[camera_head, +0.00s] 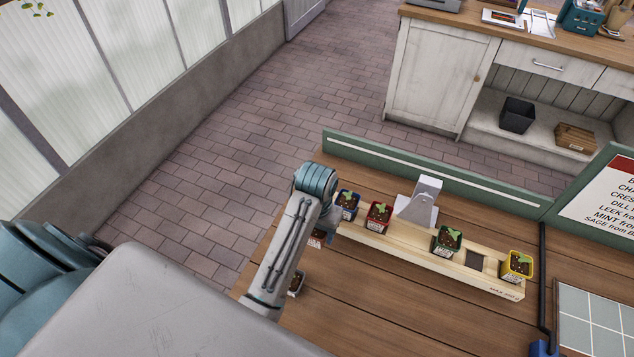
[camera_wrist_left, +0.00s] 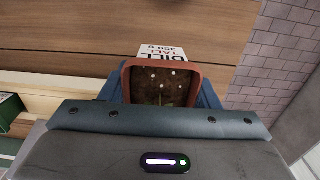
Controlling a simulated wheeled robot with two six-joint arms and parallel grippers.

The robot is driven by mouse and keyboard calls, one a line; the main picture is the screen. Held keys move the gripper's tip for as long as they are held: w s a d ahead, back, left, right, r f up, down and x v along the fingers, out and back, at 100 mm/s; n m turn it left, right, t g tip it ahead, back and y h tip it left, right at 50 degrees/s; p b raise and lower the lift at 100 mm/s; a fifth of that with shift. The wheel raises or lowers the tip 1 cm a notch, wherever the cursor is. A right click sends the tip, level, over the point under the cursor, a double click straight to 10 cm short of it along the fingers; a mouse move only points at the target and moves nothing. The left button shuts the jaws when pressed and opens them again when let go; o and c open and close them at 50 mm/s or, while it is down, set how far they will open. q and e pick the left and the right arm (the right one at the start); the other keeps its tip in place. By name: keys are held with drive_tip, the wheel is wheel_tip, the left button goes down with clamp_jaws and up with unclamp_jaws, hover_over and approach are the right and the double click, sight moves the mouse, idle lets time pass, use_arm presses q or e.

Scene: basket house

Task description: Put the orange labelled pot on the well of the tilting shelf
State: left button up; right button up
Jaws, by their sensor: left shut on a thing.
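My left gripper (camera_head: 322,228) is shut on the orange pot (camera_head: 316,241), which the arm partly hides in the head view. In the left wrist view the orange pot (camera_wrist_left: 164,84) shows dark soil with pale specks and a white label reading "DILL TALL 350 g". The gripper's blue fingers stand on both sides of it. The tilting shelf (camera_head: 400,251) is a long pale wooden beam with a grey bracket (camera_head: 418,202) behind its middle. It bears a blue pot (camera_head: 347,204), a red pot (camera_head: 378,215), a green pot (camera_head: 447,241) and a yellow pot (camera_head: 518,265). My right gripper is out of view.
Another small pot (camera_head: 296,284) stands on the wooden table beside my left arm. A green rail (camera_head: 430,172) runs along the table's back edge. A sign board (camera_head: 608,200) and a tiled panel (camera_head: 590,315) are at the right. The table front of the shelf is clear.

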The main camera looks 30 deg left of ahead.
use_arm(q)
drive_tip(key=shift+w+a, duration=0.25)
drive_tip(key=shift+w, duration=0.1)
drive_tip(key=w+a, duration=0.2)
drive_tip(key=w, duration=0.1)
drive_tip(key=w+a, duration=0.2)
drive_tip(key=w, duration=0.2)
drive_tip(key=w+a+b, duration=0.1)
drive_tip(key=w+a, duration=0.1)
drive_tip(key=w, duration=0.2)
drive_tip(key=shift+w+a+f, duration=0.1)
drive_tip(key=shift+w+f, duration=0.15)
drive_tip(key=shift+f, duration=0.05)
drive_tip(key=shift+w+a+f, duration=0.1)
drive_tip(key=shift+w, duration=0.2)
drive_tip(key=shift+w+a+p, duration=0.2)
drive_tip(key=shift+w+p, duration=0.15)
wheel_tip(320, 180, down, 3)
drive_tip(key=shift+f+p, duration=0.2)
drive_tip(key=shift+p, duration=0.75)
drive_tip(key=shift+f, duration=0.15)
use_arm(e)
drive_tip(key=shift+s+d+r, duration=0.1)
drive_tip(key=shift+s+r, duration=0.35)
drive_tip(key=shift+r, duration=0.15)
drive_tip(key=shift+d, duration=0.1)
